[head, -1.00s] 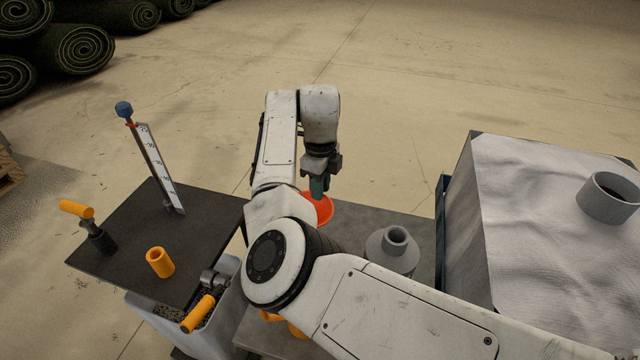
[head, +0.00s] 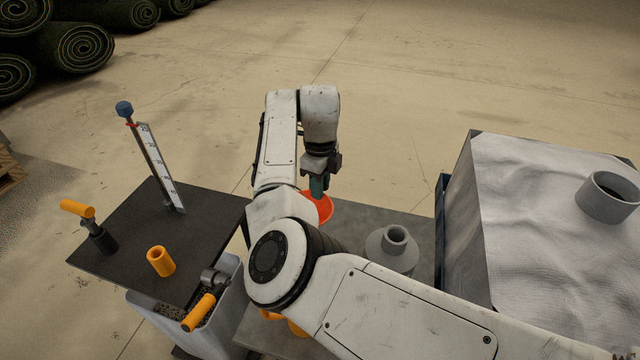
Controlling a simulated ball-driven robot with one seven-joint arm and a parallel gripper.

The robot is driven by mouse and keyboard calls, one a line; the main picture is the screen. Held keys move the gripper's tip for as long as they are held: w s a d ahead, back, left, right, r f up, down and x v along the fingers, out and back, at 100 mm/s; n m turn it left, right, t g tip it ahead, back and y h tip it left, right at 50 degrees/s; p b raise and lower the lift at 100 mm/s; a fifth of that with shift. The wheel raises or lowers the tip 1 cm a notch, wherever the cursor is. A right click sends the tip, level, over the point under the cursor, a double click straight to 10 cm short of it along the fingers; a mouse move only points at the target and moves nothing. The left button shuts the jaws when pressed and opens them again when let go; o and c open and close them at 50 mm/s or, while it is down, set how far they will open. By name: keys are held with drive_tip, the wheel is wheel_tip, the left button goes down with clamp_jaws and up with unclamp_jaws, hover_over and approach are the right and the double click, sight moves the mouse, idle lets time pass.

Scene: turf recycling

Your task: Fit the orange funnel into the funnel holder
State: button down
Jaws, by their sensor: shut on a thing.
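The orange funnel (head: 324,208) shows as a bright orange rim and bowl above the grey table, partly hidden by my arm. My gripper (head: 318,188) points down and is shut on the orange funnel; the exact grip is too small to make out. Whether the funnel touches the table is hidden. A grey open ring (head: 609,198) stands on top of the white bag-like block at the right. A grey flanged piece with an upright tube (head: 394,244) stands on the grey table, right of the funnel. I cannot tell for certain which of these is the funnel holder.
A dark table (head: 150,235) at the left bears an upright scale (head: 158,170), an orange-handled tool (head: 90,226) and an orange cylinder (head: 160,262). The white block (head: 530,200) rises beside the grey table (head: 370,215).

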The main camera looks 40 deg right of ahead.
drive_tip(key=shift+f+b, duration=1.3)
drive_tip(key=shift+f, duration=1.5)
idle(0.5)
drive_tip(key=c, duration=0.9)
unclamp_jaws()
wheel_tip(320, 180, up, 11)
drive_tip(key=shift+f, duration=0.1)
